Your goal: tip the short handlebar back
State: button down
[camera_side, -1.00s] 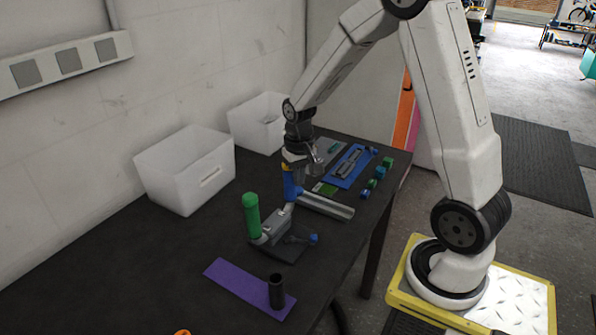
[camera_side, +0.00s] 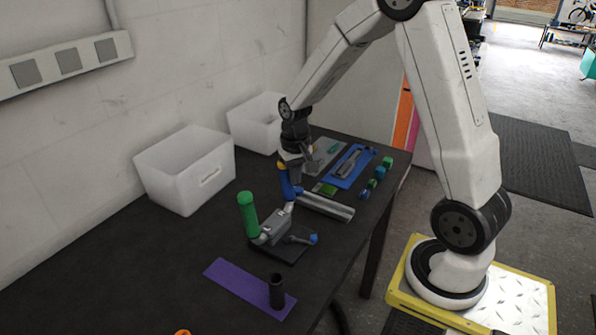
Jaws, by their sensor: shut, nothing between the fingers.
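The short handlebar assembly stands on a dark plate (camera_side: 292,250) on the black table. It has a green grip (camera_side: 247,214) on the left, a blue grip (camera_side: 287,182) on the right and a grey clamp (camera_side: 277,228) between them. My gripper (camera_side: 294,172) is shut, close to the top of the blue grip. It appears to be against the grip, but its fingertips are small and partly hidden, so contact is unclear. A small lever with a blue knob (camera_side: 313,239) sticks out at the plate's right.
A silver tube (camera_side: 327,207) lies right of the blue grip. A purple mat (camera_side: 235,284) with a black cup (camera_side: 276,291) is in front. White bins (camera_side: 187,168) stand by the wall. A blue mat (camera_side: 342,179) and small green and blue parts lie toward the back right.

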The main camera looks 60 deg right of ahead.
jog(key=shift+w, duration=1)
dwell(0.4)
dwell(1.0)
jog(key=s+r, duration=0.3)
jog(key=r, duration=0.6)
dwell(1.0)
jog(key=shift+a+f, duration=0.1)
jog(key=s+a+f+n+t, duration=0.1)
jog(key=s+a+f+n, duration=0.2)
jog(key=a, duration=0.3)
jog(key=s+a+f+n+t, duration=0.1)
jog(key=s+a+f+n, duration=0.2)
jog(key=s+a+f, duration=0.1)
jog(key=shift+s+a+t, duration=0.3)
jog(key=shift+s+a, duration=0.4)
jog(key=shift+a, duration=0.45)
